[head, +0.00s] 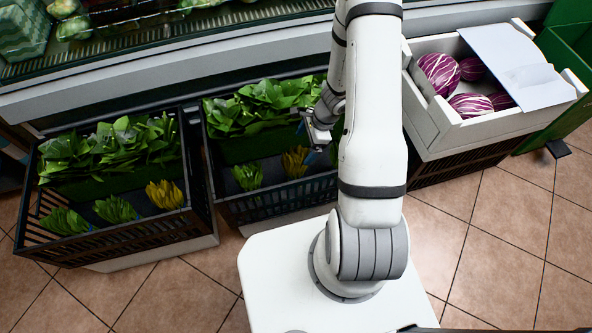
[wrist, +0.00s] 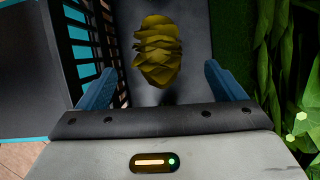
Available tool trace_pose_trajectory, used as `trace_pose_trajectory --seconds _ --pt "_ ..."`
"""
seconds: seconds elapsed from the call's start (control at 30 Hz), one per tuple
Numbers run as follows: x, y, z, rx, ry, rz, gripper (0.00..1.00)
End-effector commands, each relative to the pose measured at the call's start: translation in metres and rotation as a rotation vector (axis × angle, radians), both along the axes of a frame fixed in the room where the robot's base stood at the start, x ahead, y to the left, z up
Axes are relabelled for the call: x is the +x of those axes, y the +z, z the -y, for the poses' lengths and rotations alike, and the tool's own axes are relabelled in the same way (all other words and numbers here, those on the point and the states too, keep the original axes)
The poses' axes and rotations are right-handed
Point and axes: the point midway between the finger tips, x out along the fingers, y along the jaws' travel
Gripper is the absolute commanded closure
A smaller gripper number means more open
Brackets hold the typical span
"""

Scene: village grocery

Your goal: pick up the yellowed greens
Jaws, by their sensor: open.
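A yellowed bunch of greens (head: 295,162) lies in the front part of the middle crate (head: 275,206), close to my gripper (head: 318,137). In the wrist view the yellowed greens (wrist: 157,52) are a brownish-yellow, layered bunch on a dark floor. They sit between the lines of my two blue fingers (wrist: 160,72), a little left of centre, with clear gaps on both sides. My gripper is open and empty. A second yellowed bunch (head: 165,195) lies in the left crate (head: 125,233). My arm hides the right part of the middle crate.
A green bunch (head: 247,177) lies left of the yellowed one, and dense leafy greens (head: 262,103) fill the crate's back. The slatted crate wall (wrist: 88,42) stands close to my left finger. A white box of purple-striped produce (head: 475,130) stands at right.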

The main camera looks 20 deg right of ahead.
Motion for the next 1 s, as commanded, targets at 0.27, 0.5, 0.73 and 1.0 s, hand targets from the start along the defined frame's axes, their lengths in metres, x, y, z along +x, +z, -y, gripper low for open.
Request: trace_pose_trajectory --seconds 0.27,0.5,0.73,1.0 --pt "-0.001 -0.035 -0.015 0.0 0.004 -0.002 0.11" --pt "-0.001 -0.062 -0.027 0.0 0.004 0.001 0.11" --pt "0.0 -0.063 -0.029 0.0 0.006 0.002 0.11" --pt "0.0 -0.063 -0.029 0.0 0.006 0.001 0.29"
